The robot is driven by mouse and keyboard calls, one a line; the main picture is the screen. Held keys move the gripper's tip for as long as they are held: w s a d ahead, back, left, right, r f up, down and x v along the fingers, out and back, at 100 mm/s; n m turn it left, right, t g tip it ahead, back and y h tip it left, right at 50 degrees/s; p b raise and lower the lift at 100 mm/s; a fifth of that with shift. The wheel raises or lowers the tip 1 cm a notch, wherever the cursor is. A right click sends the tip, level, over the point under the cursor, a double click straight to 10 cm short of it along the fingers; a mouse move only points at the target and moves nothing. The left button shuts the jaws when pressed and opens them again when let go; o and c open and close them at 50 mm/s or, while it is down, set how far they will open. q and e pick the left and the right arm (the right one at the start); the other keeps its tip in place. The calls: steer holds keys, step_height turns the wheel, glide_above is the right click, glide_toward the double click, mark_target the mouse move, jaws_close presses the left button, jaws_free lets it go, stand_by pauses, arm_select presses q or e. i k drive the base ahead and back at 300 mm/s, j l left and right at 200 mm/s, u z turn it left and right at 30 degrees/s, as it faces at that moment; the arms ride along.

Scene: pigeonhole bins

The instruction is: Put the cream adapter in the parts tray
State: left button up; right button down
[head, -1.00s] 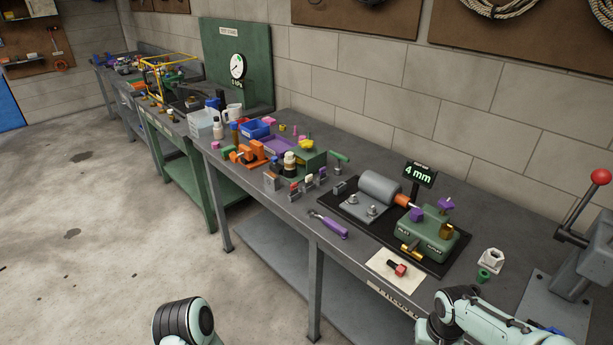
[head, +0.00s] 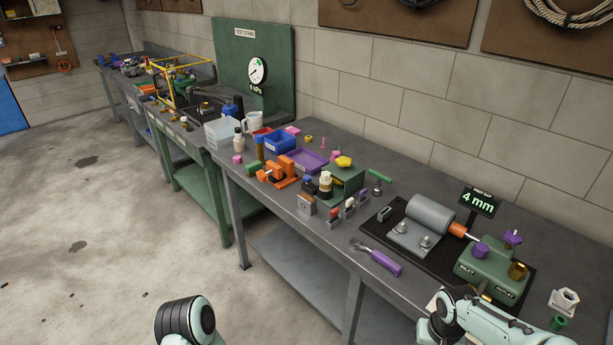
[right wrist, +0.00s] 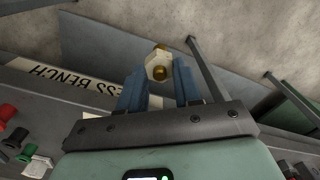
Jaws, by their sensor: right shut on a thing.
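The cream adapter (right wrist: 158,66), a hex piece with a brass-coloured centre, is between the fingertips of my right gripper (right wrist: 160,84) in the right wrist view. The gripper is shut on it, and it is held up with bench and floor behind.
The green pump block (head: 490,269), purple-handled tool (head: 380,261) and a pale hex fitting (head: 563,302) are to the right. Open floor lies left.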

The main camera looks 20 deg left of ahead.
mark_target(306, 163)
steer(key=i+j, duration=0.2)
steer(key=j, duration=0.25)
steer(key=i+j, duration=0.2)
steer(key=j, duration=0.25)
steer(key=i+j, duration=0.2)
steer(key=j, duration=0.2)
steer(key=i+j, duration=0.15)
steer(key=j, duration=0.3)
steer(key=i+j, duration=0.2)
steer(key=j, duration=0.25)
steer(key=i+j, duration=0.2)
steer(key=j, duration=0.25)
steer(key=i+j, duration=0.2)
steer(key=j, duration=0.25)
steer(key=i+j, duration=0.2)
steer(key=j, duration=0.2)
